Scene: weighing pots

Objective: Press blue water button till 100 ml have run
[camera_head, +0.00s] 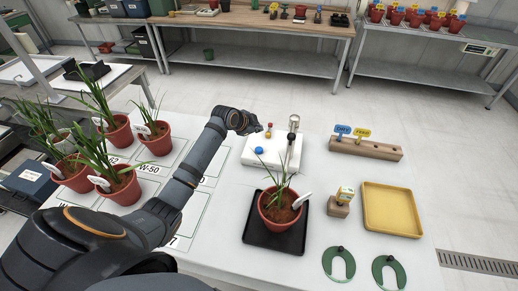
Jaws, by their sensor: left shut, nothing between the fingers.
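The blue button (259,151) sits on the left part of a white dispenser unit (285,163) in the middle of the table. A terracotta pot (268,218) with a grassy plant and a white tag stands on a black tray (256,235) in front of the unit. I cannot read any water amount. My right gripper is out of view.
Several potted plants (73,176) stand on marked spots at the left, near my left arm. At the right are a wooden block (372,150) with blue and yellow tags, a small block (339,207), a yellow tray (418,210) and two green U-shaped pieces (328,269).

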